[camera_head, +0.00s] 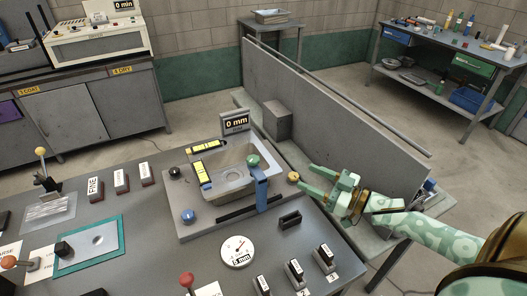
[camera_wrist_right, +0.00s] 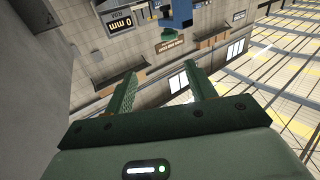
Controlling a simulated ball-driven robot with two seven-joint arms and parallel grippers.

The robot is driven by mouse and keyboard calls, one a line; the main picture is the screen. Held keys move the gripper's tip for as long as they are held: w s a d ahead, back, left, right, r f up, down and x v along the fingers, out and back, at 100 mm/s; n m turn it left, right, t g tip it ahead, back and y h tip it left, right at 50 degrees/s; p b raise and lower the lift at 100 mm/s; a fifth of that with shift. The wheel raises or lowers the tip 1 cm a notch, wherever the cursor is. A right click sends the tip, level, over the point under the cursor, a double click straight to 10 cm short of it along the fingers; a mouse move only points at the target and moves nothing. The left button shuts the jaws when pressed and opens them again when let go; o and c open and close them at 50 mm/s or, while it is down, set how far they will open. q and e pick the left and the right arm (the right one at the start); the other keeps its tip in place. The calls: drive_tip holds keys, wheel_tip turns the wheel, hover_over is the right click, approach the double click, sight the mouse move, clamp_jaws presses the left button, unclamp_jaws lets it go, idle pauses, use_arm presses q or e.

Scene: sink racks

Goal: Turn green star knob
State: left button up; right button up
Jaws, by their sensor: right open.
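The green star knob (camera_head: 252,160) sits at the top of a blue upright bracket (camera_head: 262,190) at the right side of the grey sink basin. In the right wrist view a green piece (camera_wrist_right: 172,35), likely the knob, shows below a blue part (camera_wrist_right: 178,12) at the top edge. My right gripper (camera_head: 318,182) is open and empty, to the right of the knob and apart from it. It is just right of a small yellow ball knob (camera_head: 293,176). Its two fingers also show spread in the wrist view (camera_wrist_right: 160,90). My left gripper is not in view.
A long grey wall panel (camera_head: 330,120) stands behind and right of the sink. A "0 mm" display (camera_head: 236,122) is at the sink's back. A round dial (camera_head: 237,251), a blue knob (camera_head: 188,216) and several numbered switches (camera_head: 294,270) are on the near bench.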

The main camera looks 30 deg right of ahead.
drive_tip(key=b, duration=0.1)
approach(258, 160)
drive_tip(key=x, duration=0.9)
drive_tip(key=shift+w+a+f+g+y, duration=0.3)
drive_tip(key=shift+w+f+g, duration=0.1)
drive_tip(key=shift+f, duration=0.05)
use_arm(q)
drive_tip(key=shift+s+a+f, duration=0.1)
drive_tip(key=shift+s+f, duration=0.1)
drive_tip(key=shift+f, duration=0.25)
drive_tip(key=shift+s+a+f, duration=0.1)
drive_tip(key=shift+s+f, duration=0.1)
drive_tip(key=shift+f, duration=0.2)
use_arm(e)
drive_tip(key=c, duration=1)
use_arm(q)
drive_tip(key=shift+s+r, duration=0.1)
use_arm(e)
drive_tip(key=shift+o, duration=0.2)
